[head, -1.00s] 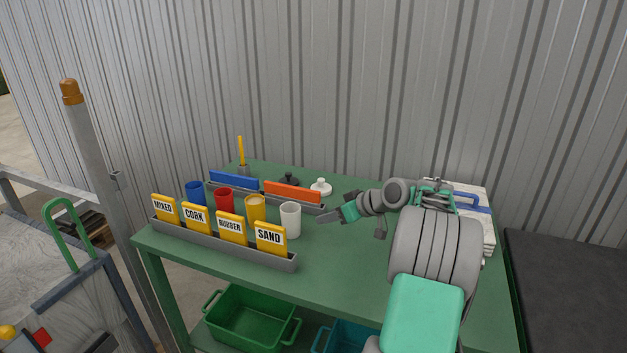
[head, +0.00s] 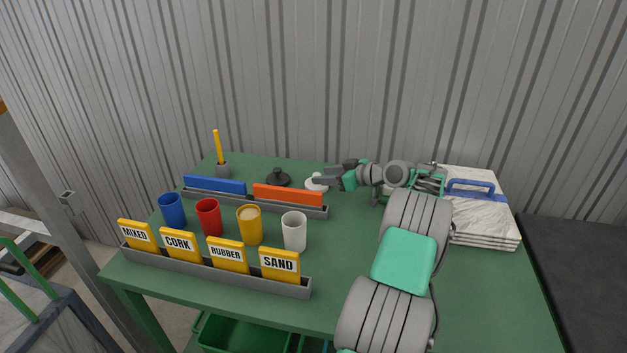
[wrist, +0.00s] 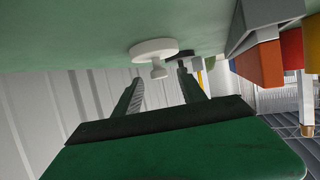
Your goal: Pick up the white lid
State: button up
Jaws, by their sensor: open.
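The white lid (head: 315,188) lies on the green table behind the orange bar, partly hidden by my gripper (head: 326,181) in the head view. In the wrist view, which looks tilted over, the white lid (wrist: 153,48) is a round disc with a knob. My gripper (wrist: 160,79) is open, with its two fingers spread and the knob just beyond and between the tips. Nothing is held. The fingers look apart from the lid, but the exact gap is hard to tell.
A black lid (head: 278,179) sits close to the left of the white one. The orange bar (head: 288,195) and blue bar (head: 214,185) stand in a grey rack in front. Several cups stand nearer, and a white stack (head: 480,215) lies to the right.

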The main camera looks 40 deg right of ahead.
aim_at(317, 174)
jog(key=x, duration=0.4)
jog(key=shift+d, duration=0.1)
grip_shut()
dwell(0.3)
